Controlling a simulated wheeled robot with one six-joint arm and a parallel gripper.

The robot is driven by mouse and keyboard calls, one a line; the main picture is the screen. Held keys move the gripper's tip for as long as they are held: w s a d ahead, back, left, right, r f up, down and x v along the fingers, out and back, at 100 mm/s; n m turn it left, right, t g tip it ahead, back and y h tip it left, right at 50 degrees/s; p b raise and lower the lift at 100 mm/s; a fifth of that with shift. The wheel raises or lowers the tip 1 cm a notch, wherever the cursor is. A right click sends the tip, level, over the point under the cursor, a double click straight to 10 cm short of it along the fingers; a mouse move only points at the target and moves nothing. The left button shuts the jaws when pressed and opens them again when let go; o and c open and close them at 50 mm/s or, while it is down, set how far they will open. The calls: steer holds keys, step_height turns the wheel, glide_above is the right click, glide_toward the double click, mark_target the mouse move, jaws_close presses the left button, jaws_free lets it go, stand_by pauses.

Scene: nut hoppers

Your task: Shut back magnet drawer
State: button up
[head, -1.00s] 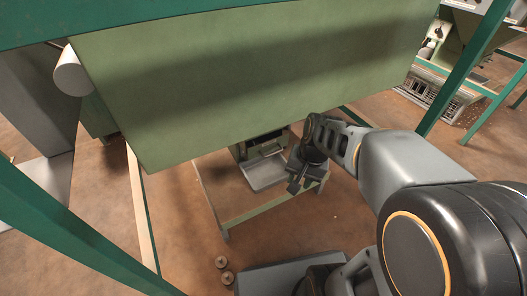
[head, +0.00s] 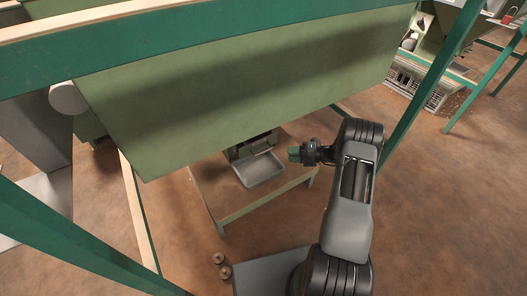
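Under a large green hopper (head: 250,90) sits a small green housing (head: 238,152) with a dark front and a light bar-shaped handle. It may hold the magnet drawer, but it is too small and partly covered by the hopper to tell how far any drawer stands out. A grey tray (head: 262,174) lies just below and in front of it. My gripper (head: 292,153) is to the right of the housing and tray, pointing left, apart from both as far as I can see. Its fingers are small and seen end-on, so their opening cannot be told.
The housing and tray rest on a low table (head: 215,195). Green frame posts (head: 405,90) stand at right and left. A grey cylinder (head: 68,98) is at far left. Round brown pieces (head: 222,265) lie on the floor. Open floor is at right.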

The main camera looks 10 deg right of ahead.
steer(key=w+a+f+b, duration=0.1)
steer(key=w+a, duration=0.1)
steer(key=a, duration=0.1)
steer(key=w+a+f+m+b, duration=0.1)
steer(key=w+a, duration=0.1)
steer(key=a, duration=0.2)
steer(key=w+a+m+t+b, duration=0.1)
steer(key=w+a, duration=0.1)
steer(key=a, duration=0.2)
steer(key=shift+w+a+f, duration=0.1)
steer(key=shift+w+f, duration=0.25)
steer(key=shift+f, duration=0.05)
steer(key=shift+c, duration=0.4)
jaws_close()
